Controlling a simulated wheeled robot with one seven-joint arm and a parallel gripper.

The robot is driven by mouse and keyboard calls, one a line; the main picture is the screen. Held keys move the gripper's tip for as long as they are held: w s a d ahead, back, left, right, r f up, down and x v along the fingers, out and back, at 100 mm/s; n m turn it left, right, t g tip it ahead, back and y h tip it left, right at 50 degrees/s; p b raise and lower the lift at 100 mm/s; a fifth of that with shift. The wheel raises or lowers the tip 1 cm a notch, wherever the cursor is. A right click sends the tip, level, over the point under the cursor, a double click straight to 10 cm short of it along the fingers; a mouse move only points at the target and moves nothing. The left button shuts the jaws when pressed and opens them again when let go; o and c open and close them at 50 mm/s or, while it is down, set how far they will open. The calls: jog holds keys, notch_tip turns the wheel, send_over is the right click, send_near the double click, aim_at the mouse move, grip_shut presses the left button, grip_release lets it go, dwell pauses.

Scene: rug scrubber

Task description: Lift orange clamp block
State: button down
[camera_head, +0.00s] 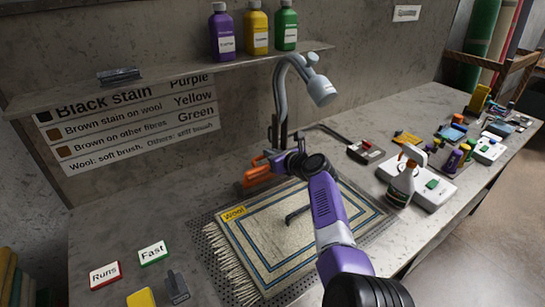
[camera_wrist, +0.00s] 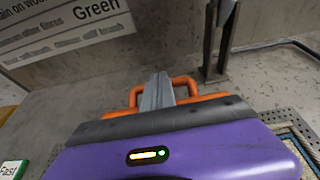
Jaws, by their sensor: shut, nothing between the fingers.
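The orange clamp block (camera_head: 257,177) lies at the back left edge of the rug, near the foot of the lamp-like arm. In the wrist view its orange handle-like part (camera_wrist: 186,85) shows on both sides of my fingers. My gripper (camera_wrist: 158,84) is shut and empty, with its grey fingers in front of or within the orange outline; I cannot tell whether they touch it. My purple gripper body hides the block's lower part in the wrist view. In the head view my wrist and arm cover part of the area right of the block.
The cream rug (camera_head: 250,240) with blue borders lies on a perforated tray (camera_head: 205,235). A grey curved fixture (camera_head: 281,90) rises behind the block. A spray bottle (camera_head: 403,175) and a white device (camera_head: 437,190) stand to the right. Cards (camera_head: 153,253) lie front left.

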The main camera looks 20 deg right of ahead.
jog(key=shift+w+a, duration=0.2)
jog(key=shift+w, duration=0.3)
jog(key=shift+r, duration=0.1)
dwell(0.3)
